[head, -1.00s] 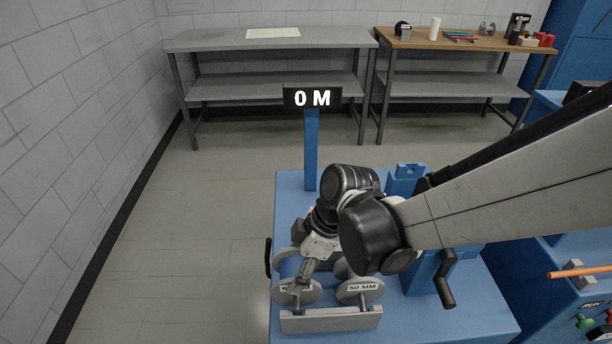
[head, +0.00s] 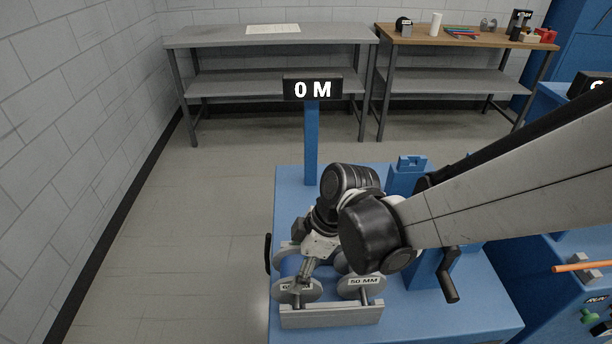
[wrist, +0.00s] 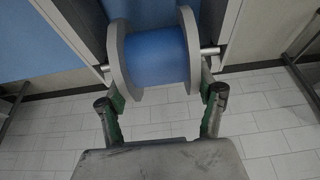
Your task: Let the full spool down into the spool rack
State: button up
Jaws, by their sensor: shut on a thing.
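The full spool has grey flanges and a blue wound core. In the wrist view the spool (wrist: 158,55) lies between my gripper's fingers (wrist: 165,98), whose green pads press on its two flanges. A silver pin sticks out at both sides, close to the grey rails of the rack (wrist: 70,28); contact there is unclear. In the head view my gripper (head: 302,284) points down at the left of the spool rack (head: 332,318), over the spool (head: 290,267), and partly covers its label. A second spool (head: 362,287) marked 50 MM sits at the right of the rack.
A blue post with a 0 M sign (head: 312,88) stands behind the rack on the blue bench. A crank handle (head: 448,284) is to the right. A grey table (head: 268,40) and a wooden-topped table (head: 460,42) stand at the back. Floor on the left is clear.

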jog(key=shift+f, duration=0.1)
jog(key=o, duration=1.6)
jog(key=v, duration=1.2)
jog(key=s+d+r+m+t+h, duration=0.1)
jog(key=d+m+t, duration=0.1)
jog(key=d+m, duration=0.4)
jog(key=s+d+r+m+t+h, duration=0.1)
jog(key=d+m+t+h, duration=0.1)
jog(key=d+m, duration=0.4)
jog(key=s+d+r+m+t+h, duration=0.1)
jog(key=s+d+r+m+t, duration=0.1)
jog(key=d+m, duration=0.5)
jog(key=shift+d+r+t+h, duration=0.1)
jog(key=shift+d+t+h, duration=0.2)
jog(key=shift+d+t, duration=0.4)
